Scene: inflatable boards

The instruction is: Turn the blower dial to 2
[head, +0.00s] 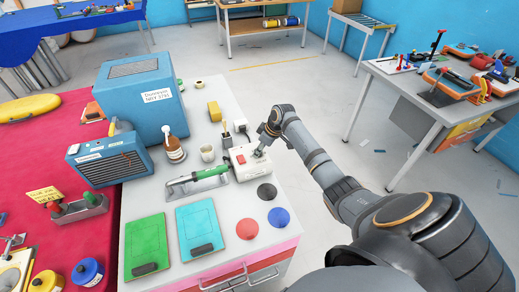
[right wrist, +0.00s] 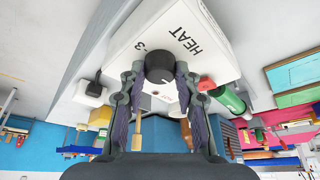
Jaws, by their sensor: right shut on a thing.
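A white control box (head: 246,172) with a red switch (head: 241,158) stands at the right side of the grey bench top. In the right wrist view the box (right wrist: 205,18) carries the printed word HEAT and a numeral 3. Its round black dial (right wrist: 160,66) sits between my right fingertips. My right gripper (head: 261,150) comes down over the box from the right and is shut on the dial. A light mark shows on the dial's lower edge in the wrist view, but the numeral it points to is unclear. My left gripper is not in view.
A green-handled tool (head: 209,173) lies left of the box. A small cup (head: 208,154), a brown bottle (head: 175,149) and a pen holder (head: 227,139) stand close by. Black, red and blue discs lie in front. A blue machine (head: 140,93) stands behind left.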

